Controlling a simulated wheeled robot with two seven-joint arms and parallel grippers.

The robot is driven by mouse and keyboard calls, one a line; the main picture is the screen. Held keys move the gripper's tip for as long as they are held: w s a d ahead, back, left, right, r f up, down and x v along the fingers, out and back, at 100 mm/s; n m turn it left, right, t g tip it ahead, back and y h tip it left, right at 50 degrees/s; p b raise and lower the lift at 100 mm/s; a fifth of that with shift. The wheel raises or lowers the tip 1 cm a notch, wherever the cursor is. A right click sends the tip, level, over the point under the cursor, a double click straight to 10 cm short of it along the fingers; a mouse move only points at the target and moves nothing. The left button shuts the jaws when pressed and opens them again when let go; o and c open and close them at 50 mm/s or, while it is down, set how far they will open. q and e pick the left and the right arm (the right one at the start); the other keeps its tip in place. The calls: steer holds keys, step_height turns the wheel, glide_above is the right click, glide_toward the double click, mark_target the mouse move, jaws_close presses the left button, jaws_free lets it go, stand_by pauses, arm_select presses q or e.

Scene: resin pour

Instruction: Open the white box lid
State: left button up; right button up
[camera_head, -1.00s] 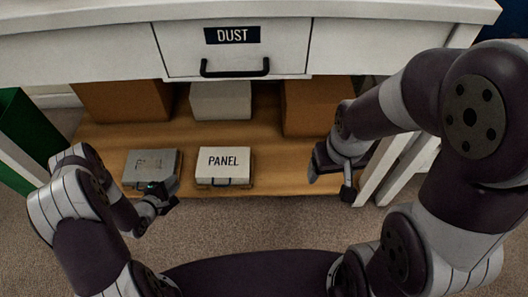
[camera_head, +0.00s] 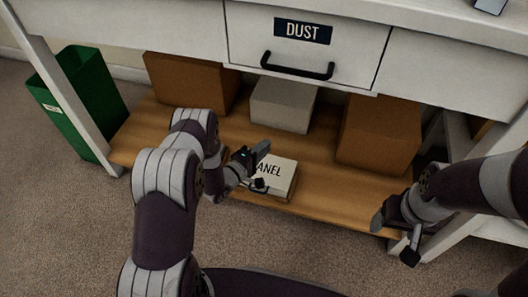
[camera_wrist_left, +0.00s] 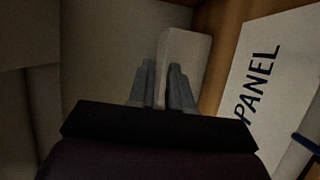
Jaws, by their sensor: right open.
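The white box labelled PANEL (camera_head: 279,177) lies on the low wooden shelf with its lid down. My left gripper (camera_head: 262,149) is at its back left corner in the head view, and my wrist covers the start of the label. In the left wrist view the box (camera_wrist_left: 270,75) is to the right of the fingers (camera_wrist_left: 162,75), apart from them. These fingers show a narrow gap with nothing clearly held. A bluish handle part (camera_wrist_left: 305,143) shows at the right edge. My right gripper (camera_head: 380,218) is open and empty, right of the box near the shelf's front edge.
Brown boxes (camera_head: 190,82) and (camera_head: 378,135) stand at the back of the shelf (camera_head: 330,185), with a plain pale box (camera_head: 284,105) between them. The DUST drawer (camera_head: 305,45) is shut above. A green bin (camera_head: 82,98) stands at the left.

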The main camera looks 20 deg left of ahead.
arm_select(q)
steer(key=shift+w+d, duration=0.1)
steer(key=shift+w, duration=0.1)
jaws_close()
steer(key=shift+c, duration=1.7)
jaws_free()
steer(key=o, duration=0.3)
steer(key=shift+o, duration=0.2)
